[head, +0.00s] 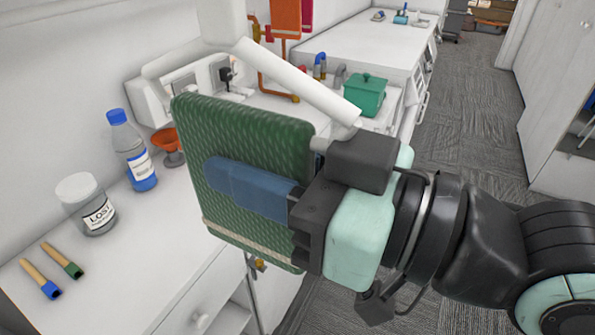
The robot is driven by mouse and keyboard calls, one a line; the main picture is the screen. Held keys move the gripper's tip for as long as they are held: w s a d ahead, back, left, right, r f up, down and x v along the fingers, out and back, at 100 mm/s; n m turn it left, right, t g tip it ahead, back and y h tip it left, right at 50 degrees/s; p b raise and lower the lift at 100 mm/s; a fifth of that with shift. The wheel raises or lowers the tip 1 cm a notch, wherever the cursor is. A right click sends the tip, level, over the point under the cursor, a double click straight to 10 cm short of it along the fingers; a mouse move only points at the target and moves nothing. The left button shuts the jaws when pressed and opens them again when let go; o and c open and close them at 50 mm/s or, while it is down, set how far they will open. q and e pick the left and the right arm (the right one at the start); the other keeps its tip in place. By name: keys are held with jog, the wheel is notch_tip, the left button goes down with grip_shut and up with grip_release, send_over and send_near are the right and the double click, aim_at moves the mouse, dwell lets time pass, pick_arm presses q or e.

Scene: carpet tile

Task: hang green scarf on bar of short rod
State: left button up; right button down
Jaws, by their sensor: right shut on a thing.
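The green scarf (240,130) hangs as a flat folded panel with a pale stripe near its lower edge. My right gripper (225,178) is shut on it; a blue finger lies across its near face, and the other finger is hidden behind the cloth. The scarf is held up in front of the counter, apart from the rods behind. An orange rod stand (263,82) rises from the counter behind, with red cloth (286,18) hanging at its top. I cannot tell which bar is the short rod's; the scarf hides part of that area. My left gripper is not in view.
A blue-capped bottle (131,150), a jar marked LOST (87,207), an orange cup (170,146) and two brushes (40,278) stand or lie on the left counter. A green lidded pot (366,94) is behind. A white cylinder (295,78) slants above the scarf.

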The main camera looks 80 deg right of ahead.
pick_arm(q)
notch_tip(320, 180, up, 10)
jog(key=p, duration=1)
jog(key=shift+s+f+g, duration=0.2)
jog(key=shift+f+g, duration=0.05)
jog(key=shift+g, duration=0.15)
pick_arm(e)
jog(key=f+x, duration=0.2)
jog(key=x, duration=3.8)
jog(key=shift+w+f, duration=0.2)
jog(key=shift+w, duration=0.15)
pick_arm(q)
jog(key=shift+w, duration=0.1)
jog(key=shift+p, duration=0.3)
pick_arm(e)
jog(key=c, duration=0.8)
grip_release()
jog(key=shift+o, duration=0.2)
jog(key=shift+a, duration=0.1)
